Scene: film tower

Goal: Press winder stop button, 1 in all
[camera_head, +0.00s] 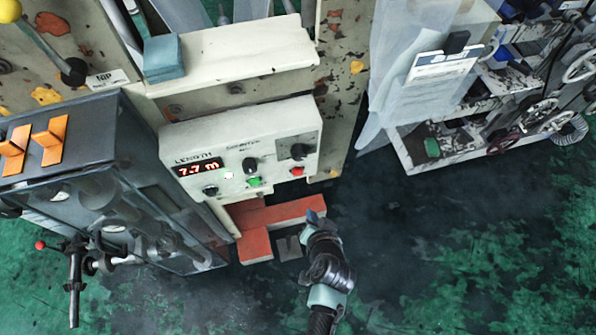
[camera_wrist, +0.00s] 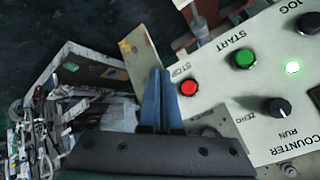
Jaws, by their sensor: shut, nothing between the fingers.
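The winder's control panel (camera_head: 240,155) is a cream box with a red display reading 7.7 m. Its red stop button (camera_head: 297,171) sits at the lower right of the panel. In the wrist view the red button (camera_wrist: 189,87) lies beside the label STOP. The green start button (camera_head: 254,182) is to its left on the panel, and it also shows in the wrist view (camera_wrist: 243,59). My gripper (camera_head: 312,215) is below the panel in the head view. In the wrist view its blue fingers (camera_wrist: 162,78) are shut and empty, their tips left of the red button. I see no contact.
Black knobs (camera_head: 250,164) and a lit green-white lamp (camera_wrist: 292,67) share the panel. Red-orange blocks (camera_head: 255,246) lie below it. A grey cabinet (camera_head: 75,150) stands at left, a cluttered trolley (camera_head: 470,140) at right. The dark green floor (camera_head: 440,250) is open.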

